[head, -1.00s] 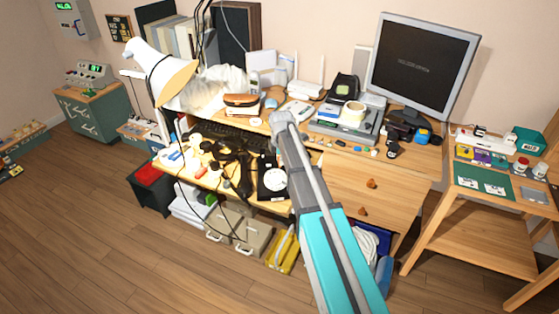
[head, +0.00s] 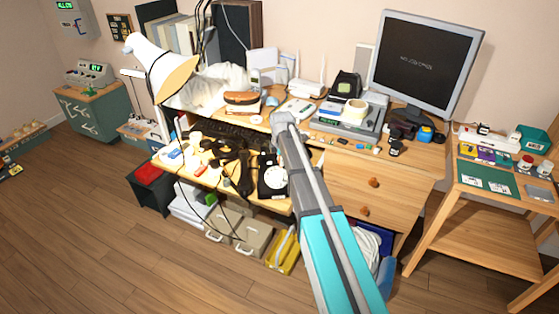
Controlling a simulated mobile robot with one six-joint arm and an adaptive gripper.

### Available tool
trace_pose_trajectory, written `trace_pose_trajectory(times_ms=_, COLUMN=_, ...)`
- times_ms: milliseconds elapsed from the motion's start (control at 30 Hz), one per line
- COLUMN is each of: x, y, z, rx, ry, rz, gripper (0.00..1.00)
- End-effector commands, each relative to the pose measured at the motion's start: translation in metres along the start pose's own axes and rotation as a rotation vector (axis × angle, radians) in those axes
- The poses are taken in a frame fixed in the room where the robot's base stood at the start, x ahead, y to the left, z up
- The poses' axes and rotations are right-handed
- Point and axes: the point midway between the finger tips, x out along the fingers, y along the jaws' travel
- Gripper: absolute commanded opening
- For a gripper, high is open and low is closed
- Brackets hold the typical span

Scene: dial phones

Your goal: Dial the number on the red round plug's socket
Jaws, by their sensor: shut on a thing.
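A black rotary phone (head: 272,180) with a white dial sits at the right front of the desk's lower surface, just left of my arm. Dark shapes and cords (head: 240,165) lie left of it; I cannot tell them apart. My teal and grey arm reaches up from the bottom edge across the desk front. I cannot make out my gripper or anything in it. No red round plug or number on a socket is readable in this view.
A white lamp (head: 165,70) stands at the desk's left and a monitor (head: 425,62) at its right back. Small items crowd the desk (head: 400,172). A wooden side table (head: 470,228) stands at right. The floor (head: 110,250) at front left is clear.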

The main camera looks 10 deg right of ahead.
Motion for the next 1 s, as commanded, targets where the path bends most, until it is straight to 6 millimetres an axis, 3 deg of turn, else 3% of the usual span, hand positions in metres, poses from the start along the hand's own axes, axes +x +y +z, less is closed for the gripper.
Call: trace_pose_trajectory(times_ms=1000, x=0.0075, y=0.0008, z=0.0016, rx=0.002, ry=0.000, rz=0.000, gripper=0.00)
